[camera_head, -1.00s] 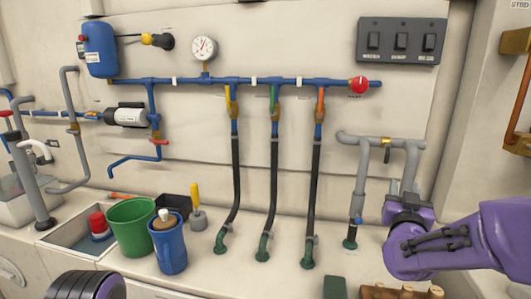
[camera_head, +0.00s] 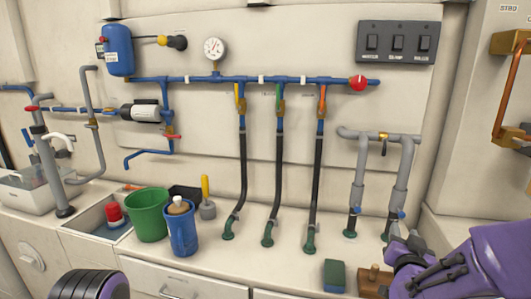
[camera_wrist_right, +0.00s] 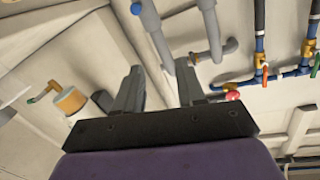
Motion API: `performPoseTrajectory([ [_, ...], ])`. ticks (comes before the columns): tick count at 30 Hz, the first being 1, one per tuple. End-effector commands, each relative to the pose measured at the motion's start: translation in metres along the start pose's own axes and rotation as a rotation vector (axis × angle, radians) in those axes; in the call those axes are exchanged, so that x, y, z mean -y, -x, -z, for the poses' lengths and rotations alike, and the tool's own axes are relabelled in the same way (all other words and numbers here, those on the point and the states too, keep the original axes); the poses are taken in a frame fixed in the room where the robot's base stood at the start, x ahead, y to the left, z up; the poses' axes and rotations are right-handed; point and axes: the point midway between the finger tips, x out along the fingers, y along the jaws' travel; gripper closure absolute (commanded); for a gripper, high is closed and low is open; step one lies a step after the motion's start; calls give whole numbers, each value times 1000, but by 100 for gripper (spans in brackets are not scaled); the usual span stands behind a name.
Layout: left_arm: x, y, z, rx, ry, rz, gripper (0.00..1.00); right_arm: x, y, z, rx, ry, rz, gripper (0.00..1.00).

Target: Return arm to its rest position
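My right arm is purple and comes in from the lower right of the head view. Its dark grey gripper (camera_head: 408,242) is in front of the lower right pipework, just below the right grey pipe (camera_head: 400,190). In the right wrist view the two fingers of the gripper (camera_wrist_right: 161,70) stand apart with nothing held between them. The grey pipes (camera_wrist_right: 158,38) show beyond the fingertips. A black and purple part of my left arm shows at the bottom left of the head view. My left gripper is out of view.
A green block (camera_head: 335,276) and a brown wooden piece (camera_head: 374,281) lie near the right gripper. A green bucket (camera_head: 147,215) and a blue container (camera_head: 182,232) stand left. Three black hoses (camera_head: 279,190) run down to the counter.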

Motion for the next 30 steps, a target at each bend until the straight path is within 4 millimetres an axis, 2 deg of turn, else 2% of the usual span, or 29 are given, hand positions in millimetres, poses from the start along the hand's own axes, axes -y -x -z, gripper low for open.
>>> performPoseTrajectory([
  [1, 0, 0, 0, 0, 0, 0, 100, -5, 5, -21, 44, -5, -6, 61],
  [5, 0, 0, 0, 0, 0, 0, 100, -22, 23, -80, 174, -19, -30, 61],
  [8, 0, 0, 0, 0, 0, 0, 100, -42, 50, -139, 309, -22, -64, 61],
  [9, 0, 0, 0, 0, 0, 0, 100, -53, 66, -167, 376, -23, -83, 61],
  [11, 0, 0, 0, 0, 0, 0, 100, -71, 96, -209, 485, -18, -119, 61],
  [12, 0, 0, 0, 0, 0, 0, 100, -85, 118, -235, 560, -12, -145, 61],
  [14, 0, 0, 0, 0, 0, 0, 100, -105, 156, -271, 670, 3, -186, 61],
  [15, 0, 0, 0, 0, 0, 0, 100, -118, 182, -292, 743, 18, -213, 61],
  [18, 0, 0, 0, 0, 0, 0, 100, -149, 246, -331, 907, 64, -275, 61],
  [21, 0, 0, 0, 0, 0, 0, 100, -173, 297, -354, 1026, 104, -325, 61],
  [24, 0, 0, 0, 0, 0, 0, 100, -187, 325, -365, 1089, 129, -355, 61],
  [27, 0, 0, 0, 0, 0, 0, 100, -192, 335, -369, 1110, 139, -364, 61],
  [30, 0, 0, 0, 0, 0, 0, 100, -192, 335, -369, 1110, 139, -364, 61],
])
